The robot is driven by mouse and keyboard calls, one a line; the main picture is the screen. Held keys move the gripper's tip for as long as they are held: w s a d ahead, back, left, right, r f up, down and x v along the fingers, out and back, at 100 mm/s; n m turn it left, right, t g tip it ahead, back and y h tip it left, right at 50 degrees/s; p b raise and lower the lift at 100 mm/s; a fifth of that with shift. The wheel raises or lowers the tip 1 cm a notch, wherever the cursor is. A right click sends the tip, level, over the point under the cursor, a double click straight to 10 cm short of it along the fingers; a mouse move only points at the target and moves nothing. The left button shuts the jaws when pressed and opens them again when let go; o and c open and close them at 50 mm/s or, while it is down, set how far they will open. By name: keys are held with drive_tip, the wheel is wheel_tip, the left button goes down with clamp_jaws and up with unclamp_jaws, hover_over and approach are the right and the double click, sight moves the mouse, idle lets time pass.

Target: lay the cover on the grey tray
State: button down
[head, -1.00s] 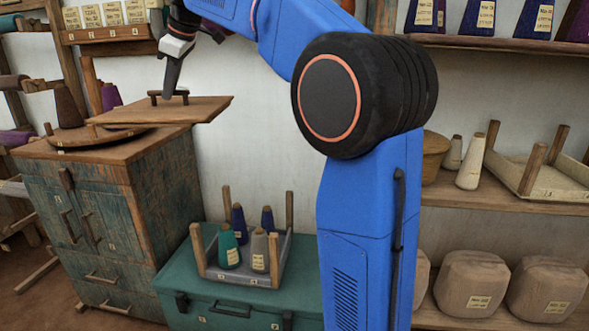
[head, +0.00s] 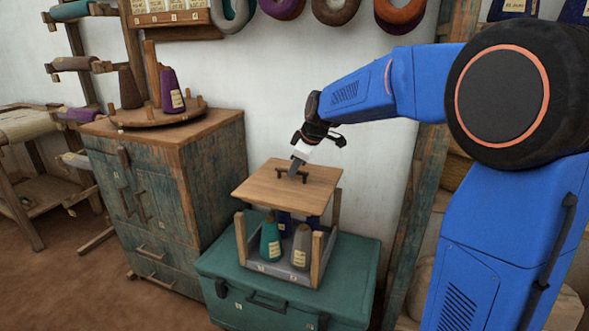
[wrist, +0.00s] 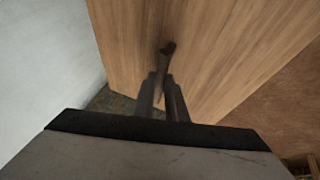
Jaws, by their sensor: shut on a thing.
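The cover (head: 268,191) is a flat square wooden board with a dark handle on top. My gripper (head: 294,172) is shut on that handle, and the cover also fills much of the wrist view (wrist: 225,45). The grey tray (head: 262,266) has wooden corner posts and stands on a green chest. Several cones of yarn stand in it, among them a teal one (head: 270,242) and a grey one (head: 301,247) in front. The cover is over the tray, roughly level, near the post tops. I cannot tell whether it touches the posts. It partly hides the rear cones.
The green chest (head: 345,285) is under the tray. A worn wooden cabinet (head: 215,175) stands to the left, bearing a round wooden stand (head: 140,116) with a purple cone (head: 172,92). A white wall is close behind.

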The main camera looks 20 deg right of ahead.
sight(295, 183)
drive_tip(key=shift+a+f, duration=0.1)
drive_tip(key=shift+f, duration=3.25)
drive_tip(key=c, duration=1.7)
unclamp_jaws()
drive_tip(key=v, duration=1.7)
drive_tip(key=s+d+f+m, duration=0.1)
drive_tip(key=s+f+m, duration=0.3)
drive_tip(key=s, duration=0.7)
drive_tip(key=s+d+f+m+h, duration=0.1)
drive_tip(key=s+f+m, duration=0.2)
drive_tip(key=s, duration=0.9)
drive_tip(key=s+d+f+m+g+h, duration=0.1)
drive_tip(key=s+f+m, duration=0.3)
drive_tip(key=s, duration=0.7)
wheel_tip(295, 183, down, 3)
drive_tip(key=shift+s+d+r+m, duration=0.1)
drive_tip(key=shift+s+d+m, duration=0.05)
drive_tip(key=shift+m, duration=0.15)
